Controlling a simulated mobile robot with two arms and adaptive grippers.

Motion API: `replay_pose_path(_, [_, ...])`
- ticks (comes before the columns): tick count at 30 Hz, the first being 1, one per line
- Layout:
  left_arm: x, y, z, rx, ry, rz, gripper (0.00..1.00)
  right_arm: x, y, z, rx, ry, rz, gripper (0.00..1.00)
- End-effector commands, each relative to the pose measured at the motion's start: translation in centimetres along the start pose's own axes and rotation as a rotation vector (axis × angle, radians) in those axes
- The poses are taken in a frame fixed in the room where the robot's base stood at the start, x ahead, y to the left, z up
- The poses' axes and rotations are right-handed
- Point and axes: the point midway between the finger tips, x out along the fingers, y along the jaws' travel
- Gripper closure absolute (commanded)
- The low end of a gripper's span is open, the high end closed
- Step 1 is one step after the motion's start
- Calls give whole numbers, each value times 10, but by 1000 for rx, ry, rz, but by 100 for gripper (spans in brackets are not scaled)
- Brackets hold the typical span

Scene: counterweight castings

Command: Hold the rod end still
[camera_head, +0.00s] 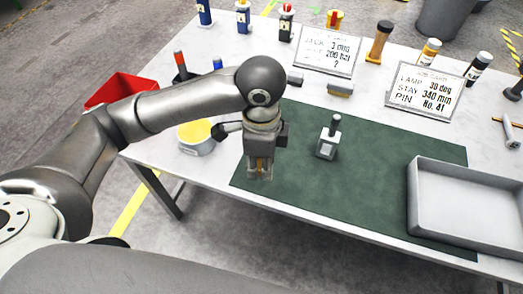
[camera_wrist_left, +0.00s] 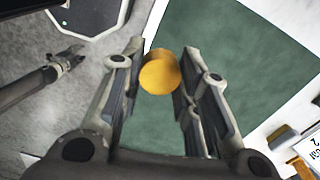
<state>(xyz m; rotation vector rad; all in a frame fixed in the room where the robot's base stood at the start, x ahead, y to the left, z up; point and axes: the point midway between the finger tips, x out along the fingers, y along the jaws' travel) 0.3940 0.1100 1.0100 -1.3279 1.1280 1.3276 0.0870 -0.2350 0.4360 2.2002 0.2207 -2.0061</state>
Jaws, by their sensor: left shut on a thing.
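My left gripper (camera_head: 260,174) is upright over the left part of the green mat (camera_head: 300,205). Its fingers are shut on a brass-yellow rod end (camera_wrist_left: 159,76), whose round face shows between the fingers in the left wrist view. In the head view only a thin orange strip of it shows between the fingers. I cannot tell whether its lower end touches the mat. What looks like my right gripper (camera_wrist_left: 70,58) is at the left of the left wrist view, over the floor, too small to judge its fingers.
A grey block with a dark-topped post (camera_head: 328,140) stands on the mat to the right. A grey tray (camera_head: 412,200) covers the mat's right end. A yellow-topped round tin (camera_head: 196,138) and a red bin (camera_head: 120,88) are left. Signs and several bottles stand behind.

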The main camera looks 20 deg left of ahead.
Motion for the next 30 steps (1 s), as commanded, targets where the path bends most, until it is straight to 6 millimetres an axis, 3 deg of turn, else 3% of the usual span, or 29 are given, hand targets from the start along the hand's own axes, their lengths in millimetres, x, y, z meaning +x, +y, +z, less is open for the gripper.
replay_pose_path(6, [-4,8,-1,1,0,0,90,1,0,0,0,0,0,60])
replay_pose_path(22, [-4,8,0,-12,-1,0,90,1,1,1,-1,-1,1,58])
replay_pose_path(26, [-4,6,6,-101,-1,-1,90,1,1,1,-1,-1,1,58])
replay_pose_path(30, [-6,3,20,-318,-5,-4,90,0,0,0,0,-1,1,58])
